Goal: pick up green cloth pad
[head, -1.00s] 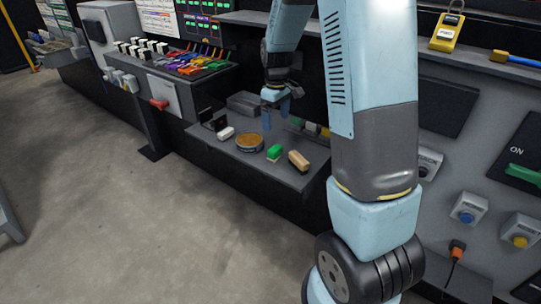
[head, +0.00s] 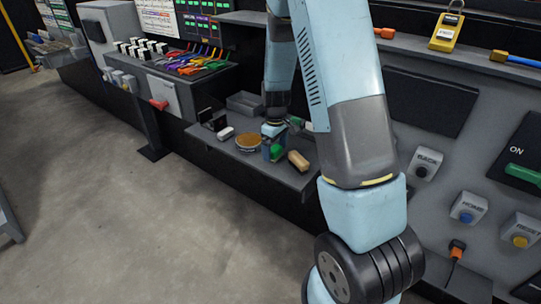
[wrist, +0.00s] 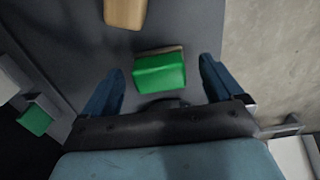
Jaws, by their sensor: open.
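The green cloth pad (wrist: 160,73) lies on the grey shelf, with a thin tan edge along its far side in the wrist view. In the head view the green pad (head: 276,152) is partly hidden by my gripper (head: 272,142). In the wrist view my gripper (wrist: 160,85) is open, with one blue finger to the left of the pad and one to the right. Gaps show between the pad and both fingers. I cannot tell how far the fingertips are above the shelf.
A tan block (head: 298,160) lies right of the pad and shows in the wrist view (wrist: 125,12). A round brown-topped tin (head: 249,142) and a white block (head: 226,133) are to the left. The grey shelf (head: 262,170) has a bare front edge. A grey tray (head: 244,104) stands behind.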

